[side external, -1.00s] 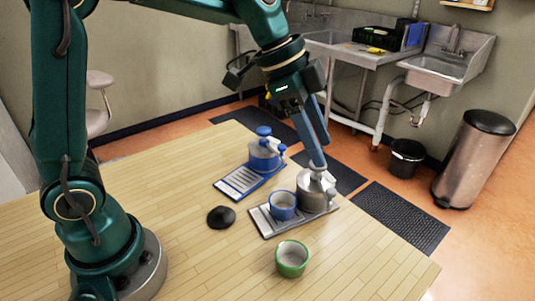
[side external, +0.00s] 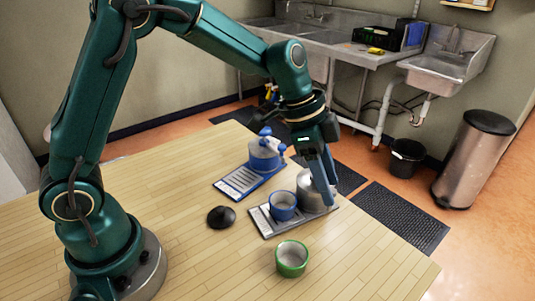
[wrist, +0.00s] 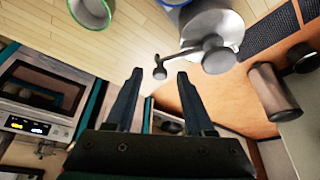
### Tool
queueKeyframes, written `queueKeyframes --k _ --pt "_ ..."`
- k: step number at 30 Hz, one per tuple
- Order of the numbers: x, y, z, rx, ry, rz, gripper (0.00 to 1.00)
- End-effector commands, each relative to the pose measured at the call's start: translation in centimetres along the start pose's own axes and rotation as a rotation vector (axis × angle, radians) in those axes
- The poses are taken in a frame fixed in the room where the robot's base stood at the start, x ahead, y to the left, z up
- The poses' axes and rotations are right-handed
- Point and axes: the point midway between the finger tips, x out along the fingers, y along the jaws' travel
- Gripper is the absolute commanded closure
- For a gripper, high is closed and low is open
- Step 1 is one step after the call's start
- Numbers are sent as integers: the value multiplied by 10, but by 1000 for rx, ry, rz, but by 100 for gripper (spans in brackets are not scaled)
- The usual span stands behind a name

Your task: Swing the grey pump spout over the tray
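The grey pump (side external: 309,192) stands at the far right end of the grey tray (side external: 267,224). A blue cup (side external: 282,203) sits on that tray, left of the pump. In the wrist view the pump's round body (wrist: 212,30) shows at the top, and its spout (wrist: 182,60) reaches out to a small knobbed end. My gripper (wrist: 158,76) is open, with the spout's end between or just beyond its fingertips; I cannot tell if they touch. In the side view my gripper (side external: 328,193) is low at the pump's right side and hides the spout.
A green cup (side external: 291,261) stands in front of the grey tray. A black domed object (side external: 221,217) lies to its left. A blue pump (side external: 264,156) with a blue tray (side external: 238,184) stands behind. The table's right edge is close to the grey pump.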

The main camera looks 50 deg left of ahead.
Motion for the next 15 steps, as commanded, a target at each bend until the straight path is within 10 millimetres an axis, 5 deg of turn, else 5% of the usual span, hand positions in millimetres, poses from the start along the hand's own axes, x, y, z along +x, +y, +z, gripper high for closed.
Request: queueKeyframes --k 1,4,15 --pt "0 0 0 0 0 0 65" --pt "0 0 0 0 0 0 100" --pt "0 0 0 -1 0 0 100"
